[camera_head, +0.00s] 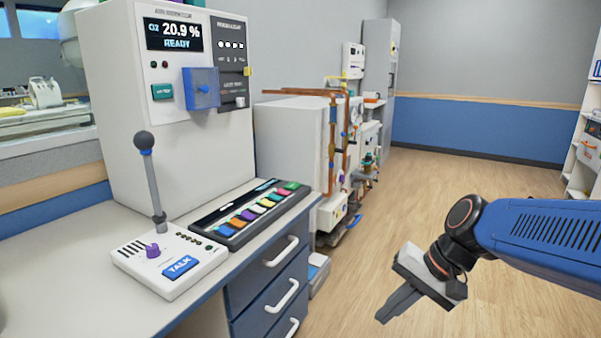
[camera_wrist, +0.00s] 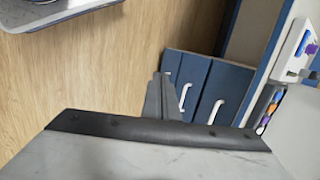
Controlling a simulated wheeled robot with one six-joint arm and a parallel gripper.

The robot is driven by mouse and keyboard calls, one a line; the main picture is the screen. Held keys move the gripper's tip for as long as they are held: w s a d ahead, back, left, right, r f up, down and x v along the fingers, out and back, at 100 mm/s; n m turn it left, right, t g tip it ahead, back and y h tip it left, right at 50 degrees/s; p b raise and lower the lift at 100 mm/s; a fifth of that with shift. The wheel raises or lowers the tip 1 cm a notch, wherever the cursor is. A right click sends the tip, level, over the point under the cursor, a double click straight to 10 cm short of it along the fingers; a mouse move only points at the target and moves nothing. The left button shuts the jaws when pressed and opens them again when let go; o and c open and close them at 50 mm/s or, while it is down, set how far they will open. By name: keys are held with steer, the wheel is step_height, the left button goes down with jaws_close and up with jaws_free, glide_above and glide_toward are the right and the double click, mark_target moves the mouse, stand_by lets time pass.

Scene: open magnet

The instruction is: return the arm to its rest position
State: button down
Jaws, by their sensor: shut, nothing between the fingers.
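My gripper (camera_head: 396,304) hangs at the lower right of the head view, at the end of my blue arm. Its dark fingers are together, with nothing between them, and point down and to the left. It is in the air over the wooden floor, to the right of the desk and apart from its drawers. In the wrist view the fingers (camera_wrist: 160,95) show in the middle, in front of the floor and the blue drawers (camera_wrist: 195,85).
A desk (camera_head: 60,255) on the left bears a control box with a TALK button (camera_head: 180,267), a keypad (camera_head: 250,215) and a white O2 cabinet (camera_head: 170,150). Pipework (camera_head: 333,150) stands behind. Shelves (camera_head: 585,150) are at the far right. The wooden floor (camera_head: 450,180) between is clear.

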steer(key=s+d+n+t+h, duration=0.3)
steer(key=s+d+n+h, duration=0.2)
steer(key=s+d, duration=0.4)
steer(key=shift+s+d+h, duration=0.15)
steer(key=shift+d+h, duration=0.15)
steer(key=shift+d, duration=0.65)
